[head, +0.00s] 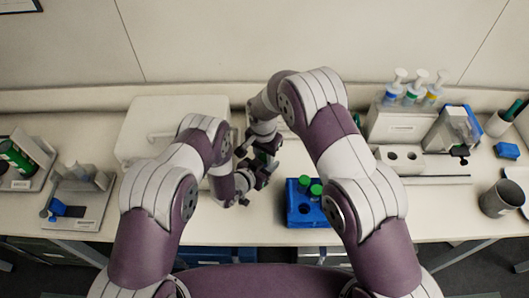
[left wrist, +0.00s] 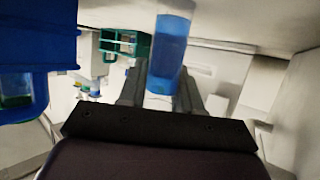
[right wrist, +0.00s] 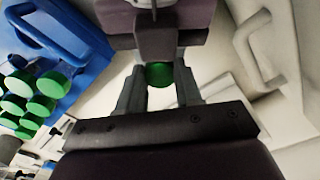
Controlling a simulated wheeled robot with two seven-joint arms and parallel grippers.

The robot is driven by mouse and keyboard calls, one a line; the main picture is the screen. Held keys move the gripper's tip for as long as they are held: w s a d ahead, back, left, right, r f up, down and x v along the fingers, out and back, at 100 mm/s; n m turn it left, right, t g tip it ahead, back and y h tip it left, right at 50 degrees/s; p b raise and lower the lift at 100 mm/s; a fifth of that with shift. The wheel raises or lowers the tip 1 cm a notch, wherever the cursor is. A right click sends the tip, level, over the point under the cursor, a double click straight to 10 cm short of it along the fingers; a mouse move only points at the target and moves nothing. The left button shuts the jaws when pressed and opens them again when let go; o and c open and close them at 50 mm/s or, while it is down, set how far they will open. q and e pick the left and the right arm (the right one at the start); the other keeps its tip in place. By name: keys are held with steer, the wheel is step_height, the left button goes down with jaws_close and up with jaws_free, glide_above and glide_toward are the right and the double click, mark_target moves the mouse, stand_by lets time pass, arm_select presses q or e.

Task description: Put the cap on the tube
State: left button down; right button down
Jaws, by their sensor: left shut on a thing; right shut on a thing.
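My left gripper (left wrist: 162,88) is shut on a clear tube with blue contents (left wrist: 171,50). My right gripper (right wrist: 160,88) is shut on a round green cap (right wrist: 159,74). In the head view the left gripper (head: 250,180) and the right gripper (head: 266,160) are close together above the table, left of the blue rack. Dark gripper parts hide the tube and cap there. Part of my left gripper shows just beyond the cap in the right wrist view. I cannot tell whether cap and tube touch.
A blue rack (head: 300,215) with green-capped tubes (head: 315,190) stands right of the grippers. A white box-like device (head: 150,120) stands behind at left. Bottles (head: 415,85), a white block with holes (head: 400,160) and a grey cup (head: 497,200) are at right.

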steer(key=shift+f, duration=0.25)
steer(key=m, duration=0.3)
steer(key=shift+m, duration=0.3)
steer(key=c, duration=0.8)
jaws_free()
steer(key=shift+o, duration=0.2)
steer(key=shift+r, duration=2.3)
steer(key=shift+c, duration=0.3)
